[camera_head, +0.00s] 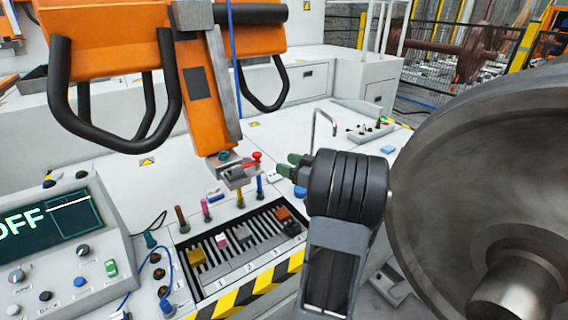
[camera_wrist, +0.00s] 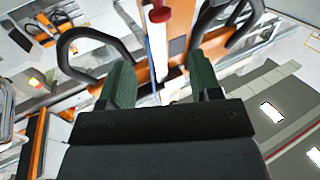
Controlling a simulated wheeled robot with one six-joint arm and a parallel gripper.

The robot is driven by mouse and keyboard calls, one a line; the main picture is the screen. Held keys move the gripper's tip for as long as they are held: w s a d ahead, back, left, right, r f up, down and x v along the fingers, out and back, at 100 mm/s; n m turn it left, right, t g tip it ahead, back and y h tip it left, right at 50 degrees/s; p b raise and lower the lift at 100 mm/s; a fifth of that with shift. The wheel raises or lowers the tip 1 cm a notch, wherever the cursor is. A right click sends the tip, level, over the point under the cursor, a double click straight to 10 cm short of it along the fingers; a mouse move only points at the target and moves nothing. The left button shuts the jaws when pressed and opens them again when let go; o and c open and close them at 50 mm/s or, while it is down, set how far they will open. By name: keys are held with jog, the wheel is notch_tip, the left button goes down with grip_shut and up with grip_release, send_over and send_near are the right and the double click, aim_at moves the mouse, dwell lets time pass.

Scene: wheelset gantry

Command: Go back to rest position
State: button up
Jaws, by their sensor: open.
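My gripper (camera_head: 294,166) shows in the head view at the end of my dark arm, raised in front of the workbench, with green fingertips pointing left. In the wrist view my gripper (camera_wrist: 164,85) has its two green fingers wide apart with nothing held between them. A red-topped part (camera_wrist: 159,14) shows beyond the fingers in the wrist view. In the head view a small red piece (camera_head: 256,158) sits on the metal holder (camera_head: 238,178) below the orange machine arm (camera_head: 195,90), left of my gripper and apart from it.
A slotted tray (camera_head: 215,285) with coloured blocks lies below my gripper. A control panel (camera_head: 75,250) reading "OFF" stands at left. A large grey wheel (camera_head: 440,180) fills the right side, close to my arm. Black handle loops (camera_head: 62,95) hang at upper left. A bent metal rod (camera_head: 313,125) stands behind.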

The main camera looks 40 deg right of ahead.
dwell(0.3)
jog(key=s+d+f+m+g+h, duration=0.3)
jog(key=d+f+m+g+h, duration=0.35)
jog(key=d+h, duration=0.4)
jog(key=s+a+n+g+y, duration=0.1)
jog(key=s+a+g, duration=0.1)
jog(key=a, duration=1.1)
jog(key=s+a+r+n+g+y, duration=0.1)
jog(key=s+a, duration=0.3)
jog(key=a, duration=1)
jog(key=s+a+r+n+g+y, duration=0.1)
jog(key=s+a+g+y, duration=0.2)
jog(key=a, duration=1)
jog(key=shift+s+a+r+g, duration=0.25)
jog(key=shift+s+g, duration=0.1)
jog(key=shift+s, duration=0.25)
jog(key=shift+y, duration=0.25)
